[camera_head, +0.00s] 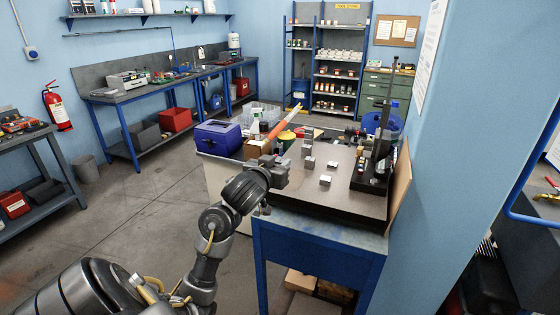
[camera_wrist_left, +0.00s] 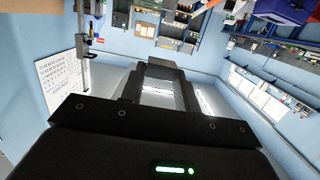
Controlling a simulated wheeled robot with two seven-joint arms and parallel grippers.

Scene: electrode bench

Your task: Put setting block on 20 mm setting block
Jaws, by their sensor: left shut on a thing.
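My left gripper (camera_head: 283,172) is over the left part of the bench plate (camera_head: 290,190). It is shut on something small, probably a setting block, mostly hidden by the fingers. In the left wrist view the dark fingers (camera_wrist_left: 168,92) show with pale, bright patches between them; the held thing's outline is unclear. Several small grey metal blocks stand on the plate to the right of the gripper: one (camera_head: 309,162) close by, one (camera_head: 332,164) farther right, and one (camera_head: 325,180) nearer the front. I cannot tell which is the 20 mm setting block. My right gripper is not in view.
A tall dark stand (camera_head: 378,165) rises at the plate's right side. A blue box (camera_head: 217,138) stands at the back left, with an orange-and-white tool (camera_head: 286,122) and small containers near it. The plate's front right is clear.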

